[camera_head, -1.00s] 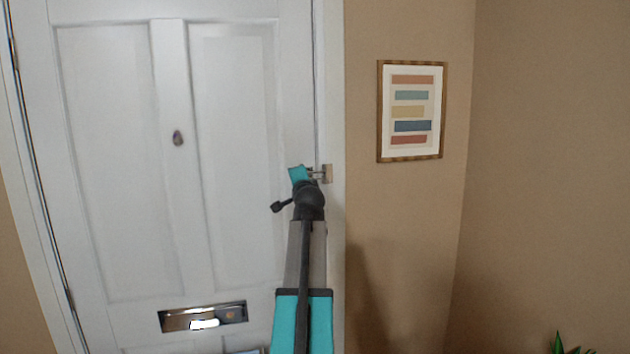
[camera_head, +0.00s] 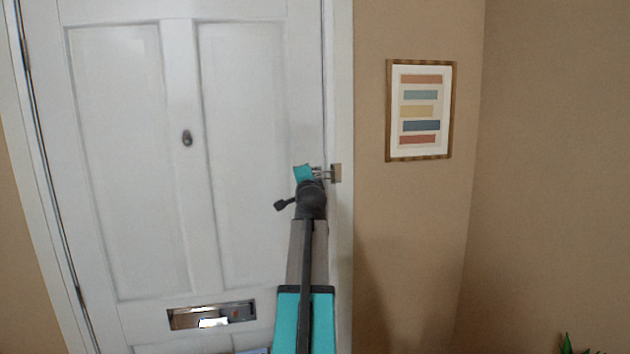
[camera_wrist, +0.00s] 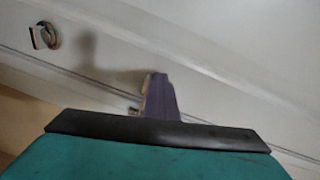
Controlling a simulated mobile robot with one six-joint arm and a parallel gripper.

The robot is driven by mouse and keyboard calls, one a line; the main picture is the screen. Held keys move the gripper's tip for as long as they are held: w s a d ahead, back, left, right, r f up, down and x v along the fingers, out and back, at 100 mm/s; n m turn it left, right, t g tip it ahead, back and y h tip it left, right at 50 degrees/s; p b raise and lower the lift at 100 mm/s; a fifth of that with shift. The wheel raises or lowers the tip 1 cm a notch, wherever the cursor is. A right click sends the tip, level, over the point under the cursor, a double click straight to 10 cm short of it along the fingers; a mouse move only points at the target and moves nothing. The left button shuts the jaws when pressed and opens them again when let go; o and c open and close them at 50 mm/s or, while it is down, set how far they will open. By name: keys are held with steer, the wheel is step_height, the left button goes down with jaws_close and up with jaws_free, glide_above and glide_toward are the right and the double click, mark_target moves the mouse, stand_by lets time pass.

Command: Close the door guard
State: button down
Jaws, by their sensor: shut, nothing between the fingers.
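The door guard (camera_head: 333,173) is a small metal fitting at the right edge of the white door, with its plate on the frame and a bar reaching left toward the door. My gripper (camera_head: 304,174) is up against the door beside the guard's bar. My arm hides part of that area, and I cannot tell whether they touch. In the wrist view my gripper (camera_wrist: 158,98) shows as shut fingers with nothing held, near the door surface. A small metal piece by the fingertips is mostly hidden.
The white door (camera_head: 120,170) stands in its frame, with a peephole (camera_head: 187,138) and a letter slot (camera_head: 212,315). A framed picture (camera_head: 420,110) hangs on the beige wall to the right. A plant (camera_head: 570,344) shows at the bottom right.

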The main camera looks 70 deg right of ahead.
steer(key=shift+w+r, duration=0.2)
steer(key=shift+r, duration=0.2)
steer(key=w+a+b, duration=0.2)
steer(key=w+a, duration=0.1)
steer(key=a, duration=0.7)
steer(key=shift+w+a+r, duration=0.25)
steer(key=shift+a+r, duration=0.1)
steer(key=shift+r, duration=0.1)
